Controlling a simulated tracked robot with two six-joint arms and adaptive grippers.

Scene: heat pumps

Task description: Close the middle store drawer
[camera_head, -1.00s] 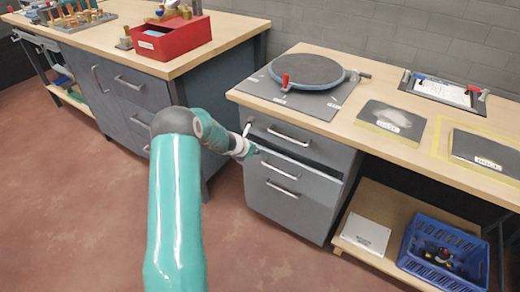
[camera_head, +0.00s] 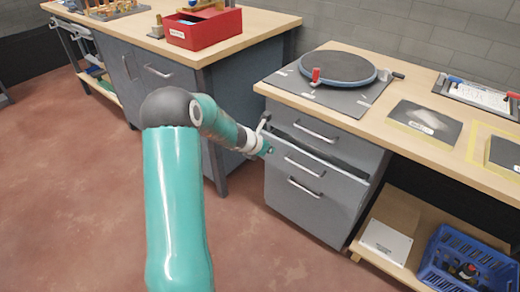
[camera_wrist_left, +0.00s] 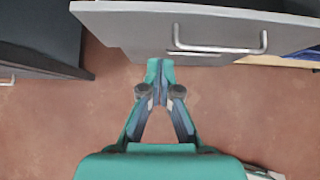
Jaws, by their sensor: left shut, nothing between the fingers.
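The middle store drawer (camera_head: 318,171) is in the grey cabinet under the worktop. It stands out a little, with a dark gap along its top edge. Its bar handle also shows in the left wrist view, on a grey drawer front (camera_wrist_left: 200,30). My left gripper (camera_head: 268,150) is at the upper left corner of this drawer front; I cannot tell whether it touches. In the left wrist view my left gripper (camera_wrist_left: 160,68) is shut and empty, its tips just below the front's lower edge in the picture. My right gripper is not in view.
The top drawer (camera_head: 314,128) and bottom drawer (camera_head: 300,205) look shut. A round turntable (camera_head: 338,66) is on the worktop above. A second bench with a red box (camera_head: 204,28) stands to the left. A blue crate (camera_head: 468,262) is on the low shelf at right. Open floor lies in front.

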